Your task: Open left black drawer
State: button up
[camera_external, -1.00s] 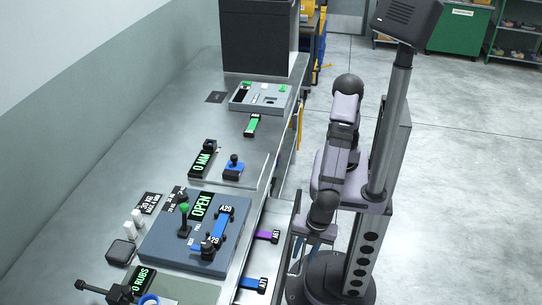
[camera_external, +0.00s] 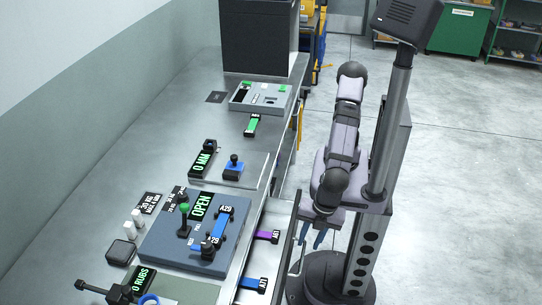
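A drawer (camera_external: 291,222) stands pulled out from the right side of the bench. Its front edge looks dark, and its inside is pale grey. A purple webbing piece (camera_external: 264,236) and a blue webbing piece (camera_external: 253,284) lie in it, each with a dark label end. My gripper (camera_external: 311,236) is just to the right of the drawer's front and appears apart from it. Its two blue fingers are spread with nothing seen between them. The drawer's handle cannot be made out.
A blue-grey panel (camera_external: 160,246) with a green-knobbed lever and an OPEN display stands on the bench beside the drawer. A grey tray (camera_external: 241,105) sits farther back, before a black box (camera_external: 258,40). Open floor lies to the right.

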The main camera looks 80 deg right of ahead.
aim_at(302, 256)
jog(key=shift+r, duration=0.2)
jog(key=p, duration=0.4)
jog(key=shift+d+r, duration=0.1)
jog(key=shift+r, duration=0.15)
jog(key=shift+p, duration=0.8)
jog(key=shift+d+f+p, duration=0.1)
jog(key=shift+f+p, duration=0.2)
jog(key=shift+f, duration=0.1)
jog(key=shift+f, duration=0.1)
jog(key=shift+w+f, duration=0.2)
jog(key=shift+f, duration=0.95)
jog(key=shift+w+f, duration=0.25)
jog(key=shift+f, duration=0.95)
jog(key=shift+w+f, duration=0.2)
jog(key=shift+f, duration=0.95)
